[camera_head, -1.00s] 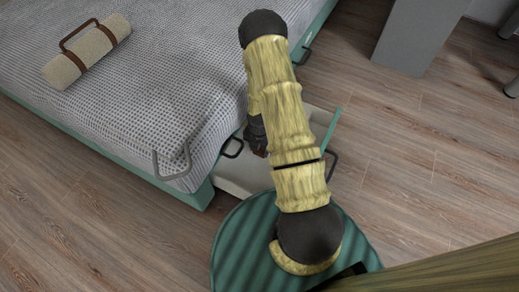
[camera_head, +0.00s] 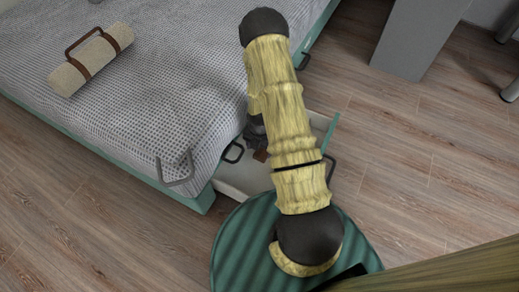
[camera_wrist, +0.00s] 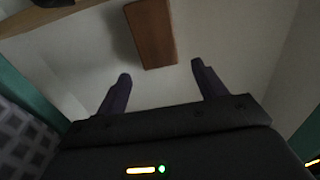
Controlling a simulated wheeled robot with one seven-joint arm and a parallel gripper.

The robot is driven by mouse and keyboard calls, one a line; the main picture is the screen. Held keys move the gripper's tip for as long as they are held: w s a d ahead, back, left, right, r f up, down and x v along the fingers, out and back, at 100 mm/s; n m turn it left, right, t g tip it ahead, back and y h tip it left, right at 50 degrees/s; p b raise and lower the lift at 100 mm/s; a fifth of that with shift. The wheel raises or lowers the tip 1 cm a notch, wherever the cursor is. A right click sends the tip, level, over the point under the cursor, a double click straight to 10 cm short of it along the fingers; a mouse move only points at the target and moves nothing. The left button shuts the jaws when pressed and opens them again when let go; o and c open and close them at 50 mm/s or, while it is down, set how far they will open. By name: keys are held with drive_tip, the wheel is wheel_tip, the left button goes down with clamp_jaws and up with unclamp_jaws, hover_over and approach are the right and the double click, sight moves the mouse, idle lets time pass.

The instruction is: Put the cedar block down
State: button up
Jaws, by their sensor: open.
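The cedar block (camera_wrist: 152,34) is a reddish-brown oblong lying on the pale floor of the open drawer (camera_head: 232,187) under the bed. In the head view a small brown part of the block (camera_head: 261,155) shows beside my arm. My gripper (camera_wrist: 160,71) is open and its two dark fingers are apart with nothing held. The near end of the block lies between and just beyond the fingertips in the wrist view, apart from both. In the head view my gripper (camera_head: 255,129) is mostly hidden behind my arm.
The bed (camera_head: 130,120) with a grey patterned cover is at the left, with a metal rail (camera_head: 175,180) at its edge. A rolled beige bundle (camera_head: 92,58) with brown straps lies on it. A grey panel (camera_head: 418,35) stands at upper right. Wood floor (camera_head: 420,150) at right is clear.

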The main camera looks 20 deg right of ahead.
sight(260, 156)
wheel_tip(260, 156, up, 8)
drive_tip(key=p, duration=0.4)
drive_tip(key=shift+r+p, duration=0.2)
drive_tip(key=shift+p, duration=0.2)
